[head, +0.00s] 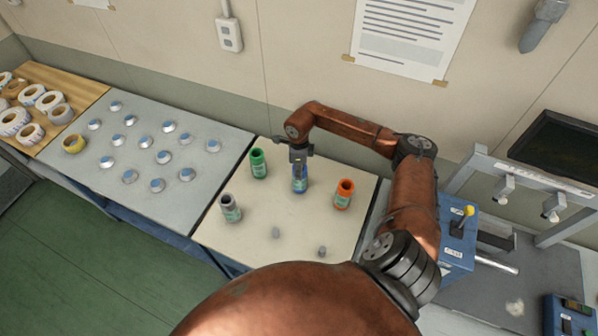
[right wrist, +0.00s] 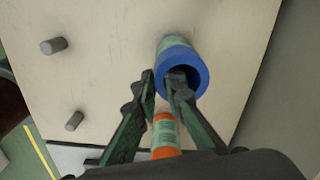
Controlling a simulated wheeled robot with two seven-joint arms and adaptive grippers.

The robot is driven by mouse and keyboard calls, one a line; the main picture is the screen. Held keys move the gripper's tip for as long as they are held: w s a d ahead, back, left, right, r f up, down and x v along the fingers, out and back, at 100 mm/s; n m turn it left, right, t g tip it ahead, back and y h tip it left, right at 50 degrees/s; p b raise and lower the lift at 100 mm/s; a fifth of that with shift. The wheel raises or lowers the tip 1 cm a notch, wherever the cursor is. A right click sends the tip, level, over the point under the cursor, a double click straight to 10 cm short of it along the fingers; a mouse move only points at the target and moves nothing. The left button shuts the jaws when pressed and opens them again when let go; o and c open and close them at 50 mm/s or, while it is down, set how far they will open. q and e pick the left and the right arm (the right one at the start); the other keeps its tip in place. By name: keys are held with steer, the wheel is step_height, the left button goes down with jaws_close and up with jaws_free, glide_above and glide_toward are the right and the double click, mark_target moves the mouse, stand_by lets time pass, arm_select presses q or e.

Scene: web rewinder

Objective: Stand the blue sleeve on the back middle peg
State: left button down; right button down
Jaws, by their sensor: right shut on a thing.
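The blue sleeve (head: 299,183) is at the back middle place of the pale board, between the green sleeve (head: 258,163) and the orange sleeve (head: 344,194). It looks upright in the head view. My right gripper (head: 299,158) is above it, pointing down, shut on its rim. In the right wrist view, one finger of my gripper (right wrist: 162,85) is inside the mouth of the blue sleeve (right wrist: 197,80) and the other is outside its wall. The back middle peg is hidden by the sleeve; I cannot tell whether the sleeve's foot touches the board. My left gripper is out of view.
A grey sleeve (head: 230,208) stands at the front left of the board (head: 260,250). Two bare pegs, front middle (head: 276,232) and front right (head: 321,252), are free. In the right wrist view, the orange sleeve (right wrist: 166,132) is close to my fingers.

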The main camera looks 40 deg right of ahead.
steer(key=shift+f+b, duration=0.35)
steer(key=shift+f, duration=0.05)
steer(key=c, duration=1.9)
jaws_free()
steer(key=shift+c, duration=0.2)
